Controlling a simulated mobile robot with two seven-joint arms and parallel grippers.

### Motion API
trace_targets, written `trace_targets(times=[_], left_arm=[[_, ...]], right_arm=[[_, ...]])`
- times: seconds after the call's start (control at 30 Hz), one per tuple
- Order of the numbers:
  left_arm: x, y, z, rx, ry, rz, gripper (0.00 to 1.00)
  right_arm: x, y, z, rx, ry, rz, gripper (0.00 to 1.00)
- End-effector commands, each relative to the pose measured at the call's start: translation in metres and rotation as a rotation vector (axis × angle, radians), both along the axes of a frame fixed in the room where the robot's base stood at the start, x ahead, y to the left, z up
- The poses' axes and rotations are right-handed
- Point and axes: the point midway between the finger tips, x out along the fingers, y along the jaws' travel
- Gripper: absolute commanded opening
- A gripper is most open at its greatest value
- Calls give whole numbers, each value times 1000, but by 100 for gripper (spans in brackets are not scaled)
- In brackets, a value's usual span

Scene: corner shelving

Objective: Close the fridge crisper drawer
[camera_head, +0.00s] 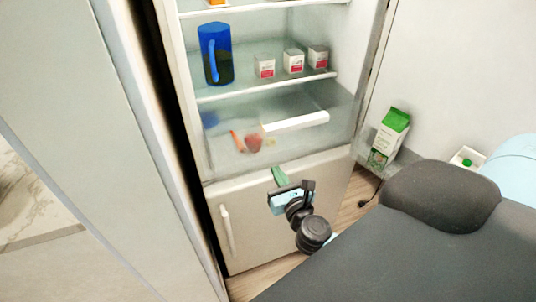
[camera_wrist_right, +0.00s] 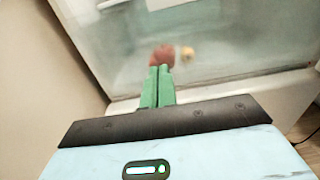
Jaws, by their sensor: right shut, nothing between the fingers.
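The crisper drawer has a white bar handle (camera_head: 296,123) and clear walls, low in the open fridge (camera_head: 282,166). An orange carrot (camera_head: 237,141) and a red round item (camera_head: 253,143) show through it. How far the drawer stands out is hard to tell. My right gripper (camera_head: 279,176) has green fingers and is below and in front of the drawer handle, apart from it. In the right wrist view its fingers (camera_wrist_right: 158,86) are together and empty, pointing toward the clear panel (camera_wrist_right: 235,40). The red item (camera_wrist_right: 162,56) shows beyond their tips. My left gripper is not in view.
A shelf above holds a blue pitcher (camera_head: 216,55) and small cartons (camera_head: 293,62). A closed lower door (camera_head: 228,232) lies under the drawer. A green and white carton (camera_head: 389,138) stands right of the fridge. A tall panel (camera_head: 80,110) borders it on the left.

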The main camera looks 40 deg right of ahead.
Motion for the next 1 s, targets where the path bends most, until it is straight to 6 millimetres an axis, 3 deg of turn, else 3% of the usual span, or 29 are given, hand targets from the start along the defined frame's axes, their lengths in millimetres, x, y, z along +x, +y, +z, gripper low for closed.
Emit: trace_targets(times=[0.2,0.43,0.63,1.0], left_arm=[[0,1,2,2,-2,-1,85],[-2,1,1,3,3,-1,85],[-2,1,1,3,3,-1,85],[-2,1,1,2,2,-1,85]], right_arm=[[41,-10,1,0,-2,0,0],[69,-17,-1,-2,1,0,0],[79,-19,-1,0,1,1,0],[80,-19,-1,0,1,1,0]])
